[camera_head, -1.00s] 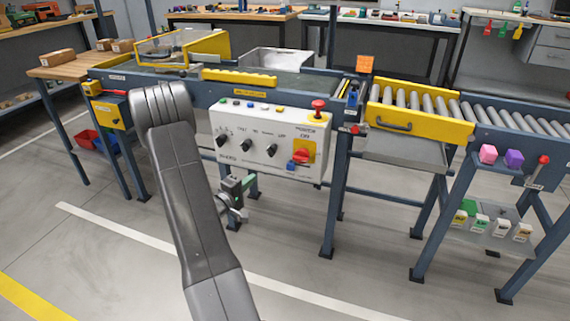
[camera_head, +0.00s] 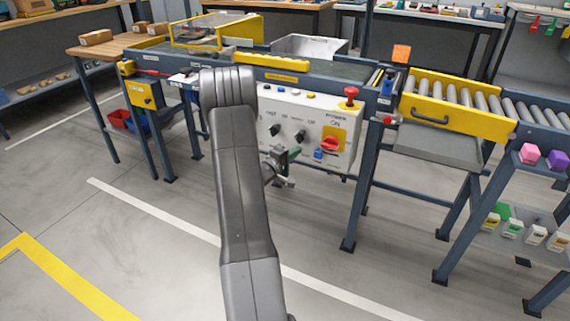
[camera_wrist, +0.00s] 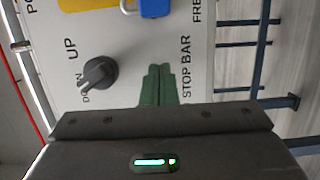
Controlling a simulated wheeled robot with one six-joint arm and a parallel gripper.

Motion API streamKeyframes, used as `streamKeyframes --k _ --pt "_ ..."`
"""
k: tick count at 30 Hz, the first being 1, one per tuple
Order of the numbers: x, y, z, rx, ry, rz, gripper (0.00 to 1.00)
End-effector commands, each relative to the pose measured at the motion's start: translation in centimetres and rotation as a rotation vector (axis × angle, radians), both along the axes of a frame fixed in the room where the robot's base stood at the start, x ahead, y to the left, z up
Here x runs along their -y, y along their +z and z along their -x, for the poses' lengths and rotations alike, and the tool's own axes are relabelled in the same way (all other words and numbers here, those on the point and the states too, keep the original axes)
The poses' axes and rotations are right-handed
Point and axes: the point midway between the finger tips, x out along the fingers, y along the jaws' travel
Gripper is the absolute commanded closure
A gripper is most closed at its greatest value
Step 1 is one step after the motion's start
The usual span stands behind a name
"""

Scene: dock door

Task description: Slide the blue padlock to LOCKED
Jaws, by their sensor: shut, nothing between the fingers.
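The blue padlock (camera_head: 319,154) sits on the lower right of the white control panel, just left of and below the red power knob (camera_head: 330,144). In the wrist view, the padlock (camera_wrist: 154,8) is cut off by the top edge, near the letters "FRE". My gripper (camera_head: 293,154) is in front of the panel's lower edge, left of the padlock and apart from it. In the wrist view, its green fingers (camera_wrist: 158,72) are together and empty, over the panel beside the words "STOP BAR". Whether the fingertips touch the panel cannot be told.
A dark knob (camera_wrist: 99,74) marked up and down lies beside the fingers. A red mushroom button (camera_head: 351,92) stands on the panel's top right. A yellow gate (camera_head: 450,112) closes off the rollers at right. Open floor lies in front.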

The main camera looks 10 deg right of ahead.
Motion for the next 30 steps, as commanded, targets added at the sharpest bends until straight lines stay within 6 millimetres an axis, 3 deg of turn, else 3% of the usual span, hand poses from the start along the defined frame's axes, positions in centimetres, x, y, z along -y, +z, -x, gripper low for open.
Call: streamKeyframes --k 3,9,22,30 --pt "1.7 -0.2 0.8 0.0 -0.002 0.001 1.0" --pt "3.2 -0.1 1.9 0.0 0.0 0.0 1.0" --pt "3.6 0.0 2.2 -0.001 0.0 0.0 1.0" --pt "7.1 0.1 4.5 -0.003 -0.003 0.001 1.0"
